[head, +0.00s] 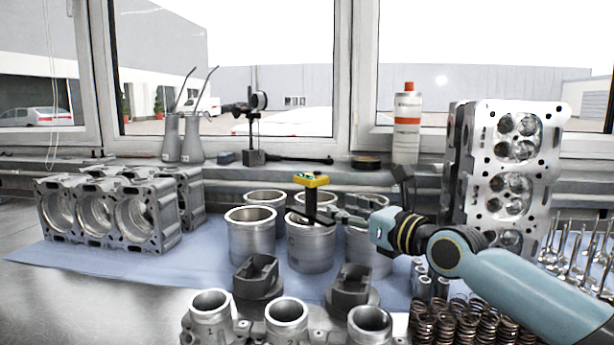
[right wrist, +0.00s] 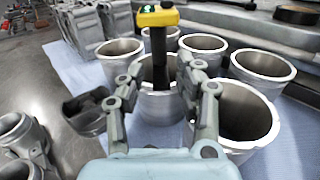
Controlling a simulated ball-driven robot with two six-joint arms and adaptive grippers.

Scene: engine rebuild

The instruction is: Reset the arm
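My right gripper (head: 328,214) reaches in from the right over the grey cylinder liners. In the right wrist view its two fingers (right wrist: 161,66) are apart, with space on both sides of a dark shaft. That shaft belongs to a gauge with a yellow head (head: 312,180) and a small green display; the head also shows in the right wrist view (right wrist: 156,17). The gauge stands upright with its lower end in the middle front liner (head: 311,246). Its lower end is hidden inside. The fingers look empty. My left gripper is not in view.
Several liners surround the gripper, including one at left (head: 250,238). An engine block (head: 110,215) stands left, a cylinder head (head: 512,170) right. Valve springs (head: 455,322) and valves (head: 580,255) lie at right. Bare blue mat (head: 130,270) shows front left.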

